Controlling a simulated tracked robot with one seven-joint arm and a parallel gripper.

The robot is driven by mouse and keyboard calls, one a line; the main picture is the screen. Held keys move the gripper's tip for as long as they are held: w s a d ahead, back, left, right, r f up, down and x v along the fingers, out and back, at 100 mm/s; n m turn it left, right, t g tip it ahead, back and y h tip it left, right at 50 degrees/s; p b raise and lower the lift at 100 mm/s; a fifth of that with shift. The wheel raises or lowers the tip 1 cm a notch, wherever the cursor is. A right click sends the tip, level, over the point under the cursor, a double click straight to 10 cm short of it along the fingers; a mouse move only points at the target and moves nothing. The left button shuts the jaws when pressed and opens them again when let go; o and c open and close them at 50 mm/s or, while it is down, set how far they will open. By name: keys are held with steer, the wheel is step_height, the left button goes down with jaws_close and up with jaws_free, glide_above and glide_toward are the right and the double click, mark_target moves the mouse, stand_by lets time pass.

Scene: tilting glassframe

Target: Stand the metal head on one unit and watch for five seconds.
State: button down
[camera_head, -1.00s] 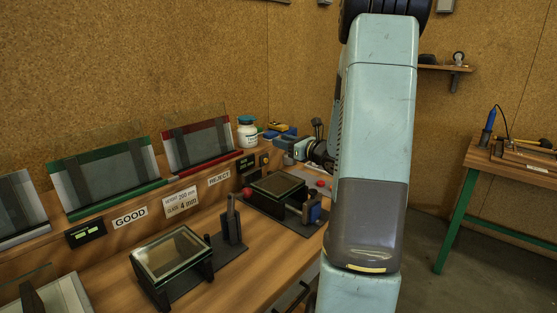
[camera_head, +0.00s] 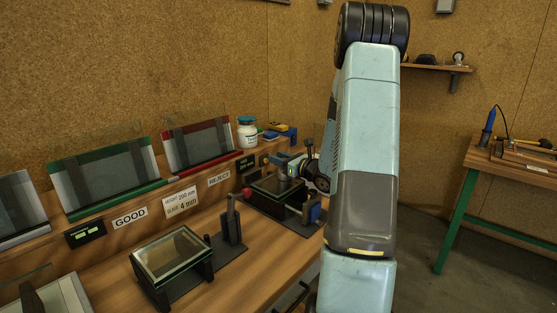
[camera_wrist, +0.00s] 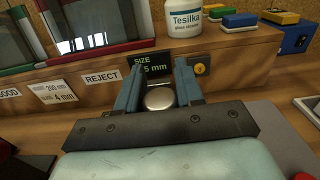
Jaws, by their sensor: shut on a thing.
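A silver, rounded metal head (camera_wrist: 159,98) sits between the two blue-grey fingers of my gripper (camera_wrist: 158,82) in the wrist view. In the head view my gripper (camera_head: 292,168) is small and partly behind my arm, at the far unit (camera_head: 265,206), a dark frame with a glass top. The metal head shows there as a small grey shape above the glass; I cannot tell whether it touches. The near unit (camera_head: 162,285), also a dark frame with a glass top, stands closer on the bench with nothing on it. The wrist view hides the far unit's glass behind my gripper.
A green rack (camera_head: 112,183) and a red rack (camera_head: 203,145) hold glass panes behind the GOOD and REJECT labels. A white cleaner bottle (camera_head: 247,134) stands on the ledge. Dark posts rise beside both units.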

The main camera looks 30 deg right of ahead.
steer(key=c, duration=0.7)
jaws_free()
steer(key=v, duration=1.1)
steer(key=s+a+r+n+g+y, duration=0.1)
steer(key=s+a+r+n+g, duration=0.3)
steer(key=a, duration=0.4)
steer(key=s+a+r+n+g+y, duration=0.1)
steer(key=s+a+n+g+y, duration=0.2)
steer(key=a+n, duration=0.45)
steer(key=s+a+r+n+g, duration=0.3)
steer(key=a+n+g, duration=0.2)
steer(key=a, duration=0.4)
steer(key=s+r+n+h, duration=0.2)
steer(key=s+n+h, duration=0.1)
steer(key=s+n, duration=0.2)
steer(key=s+r+n+h, duration=0.2)
steer(key=s+n+h, duration=0.1)
steer(key=s+n, duration=0.2)
steer(key=s+r+n+h, duration=0.2)
steer(key=s+n+h, duration=0.2)
steer(key=s+n, duration=0.1)
steer(key=shift+s+a+r+t, duration=0.15)
steer(key=shift+r+t, duration=0.15)
steer(key=shift+r, duration=0.1)
